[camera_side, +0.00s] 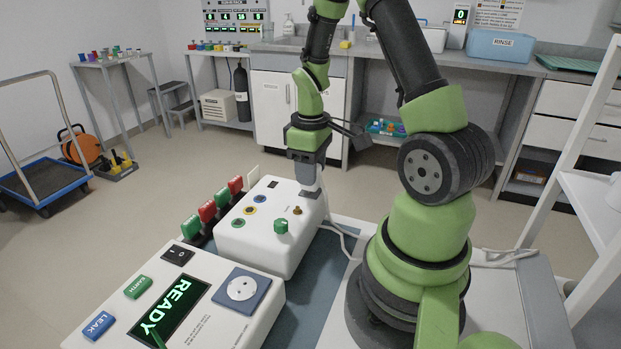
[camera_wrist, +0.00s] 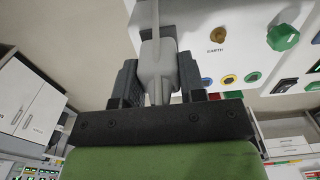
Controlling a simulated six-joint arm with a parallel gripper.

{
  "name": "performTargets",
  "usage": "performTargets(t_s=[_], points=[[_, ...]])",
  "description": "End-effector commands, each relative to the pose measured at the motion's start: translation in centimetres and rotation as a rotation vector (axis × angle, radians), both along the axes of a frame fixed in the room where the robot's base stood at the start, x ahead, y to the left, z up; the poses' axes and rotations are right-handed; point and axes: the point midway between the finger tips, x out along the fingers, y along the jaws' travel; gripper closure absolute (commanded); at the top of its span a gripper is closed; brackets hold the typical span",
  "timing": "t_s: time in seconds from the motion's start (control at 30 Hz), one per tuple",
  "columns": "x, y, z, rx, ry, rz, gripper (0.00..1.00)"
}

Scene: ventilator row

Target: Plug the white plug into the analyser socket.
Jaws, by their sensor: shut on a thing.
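The white plug (camera_wrist: 157,62) shows pale grey in the wrist view, between the two dark fingers of my gripper (camera_wrist: 158,78). Its cable runs up out of that picture. In the side view my gripper (camera_side: 308,172) points down at the far right end of the white unit with coloured knobs. The fingers largely hide the plug there, and I cannot tell whether it touches that unit. The analyser (camera_side: 215,318) is the white box in front, with a green READY screen. Its round white socket (camera_side: 242,288) sits on a blue-grey square plate and looks empty.
The white unit (camera_side: 262,232) with a green knob (camera_side: 281,226) stands behind the analyser. Red and green blocks (camera_side: 207,211) line its left side. A white cable (camera_side: 342,238) lies on the bench between it and my base. Free air lies above the analyser.

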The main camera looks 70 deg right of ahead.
Motion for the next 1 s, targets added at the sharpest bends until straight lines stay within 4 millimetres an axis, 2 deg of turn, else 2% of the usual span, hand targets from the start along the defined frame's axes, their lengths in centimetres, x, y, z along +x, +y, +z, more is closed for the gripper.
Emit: performTargets(t_s=[1.0], points=[[0.0,0.0,4.1,0.000,-0.001,-0.001,1.00]])
